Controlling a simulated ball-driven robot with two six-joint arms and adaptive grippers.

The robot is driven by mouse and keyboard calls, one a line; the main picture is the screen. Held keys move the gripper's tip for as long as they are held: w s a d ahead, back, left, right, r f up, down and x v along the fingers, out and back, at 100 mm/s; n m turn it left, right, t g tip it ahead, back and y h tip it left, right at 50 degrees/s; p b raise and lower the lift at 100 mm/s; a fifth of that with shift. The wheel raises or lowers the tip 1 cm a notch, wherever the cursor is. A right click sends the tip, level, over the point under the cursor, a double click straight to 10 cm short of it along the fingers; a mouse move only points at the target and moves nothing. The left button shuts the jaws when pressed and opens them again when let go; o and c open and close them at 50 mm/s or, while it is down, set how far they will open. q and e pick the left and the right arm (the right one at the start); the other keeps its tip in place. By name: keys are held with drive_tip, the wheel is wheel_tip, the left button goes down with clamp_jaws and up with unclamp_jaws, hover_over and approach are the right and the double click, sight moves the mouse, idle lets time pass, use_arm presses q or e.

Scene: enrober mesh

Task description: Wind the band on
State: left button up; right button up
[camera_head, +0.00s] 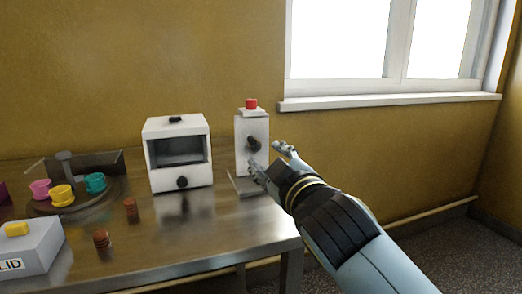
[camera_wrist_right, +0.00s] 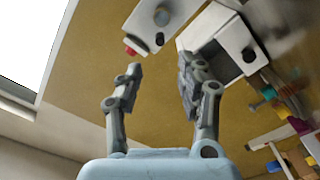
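A white upright unit (camera_head: 243,140) with a red button (camera_head: 251,104) on top and a dark knob (camera_head: 254,144) on its front stands at the table's right end. The unit also shows at the top of the right wrist view (camera_wrist_right: 175,14). My right gripper (camera_head: 271,159) is open and empty, its fingers spread just in front of the unit, close to the knob. In the right wrist view the two fingers (camera_wrist_right: 160,68) are wide apart with only wall between them. I cannot make out a band. My left gripper is not in view.
A white open-fronted box (camera_head: 179,183) stands left of the unit. Further left, pink, yellow and teal cups (camera_head: 95,183) sit on a round dark stand. Two brown pieces (camera_head: 130,208) and a grey LID box (camera_head: 30,247) are nearer. The table (camera_head: 200,235) is clear at front right.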

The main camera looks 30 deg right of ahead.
sight(254, 142)
drive_tip(key=shift+v, duration=1.2)
drive_tip(key=w+d+n+p, duration=0.1)
drive_tip(key=w+n+p, duration=0.3)
drive_tip(key=n, duration=0.4)
drive_tip(key=w+d+n+p, duration=0.1)
drive_tip(key=w+n+p, duration=0.3)
drive_tip(key=n, duration=0.5)
drive_tip(key=w+d+n+p, duration=0.1)
drive_tip(key=w+n+p, duration=0.2)
drive_tip(key=n, duration=0.5)
drive_tip(key=shift+w+n+p, duration=0.3)
drive_tip(key=shift+w+p, duration=0.1)
drive_tip(key=shift+w, duration=0.05)
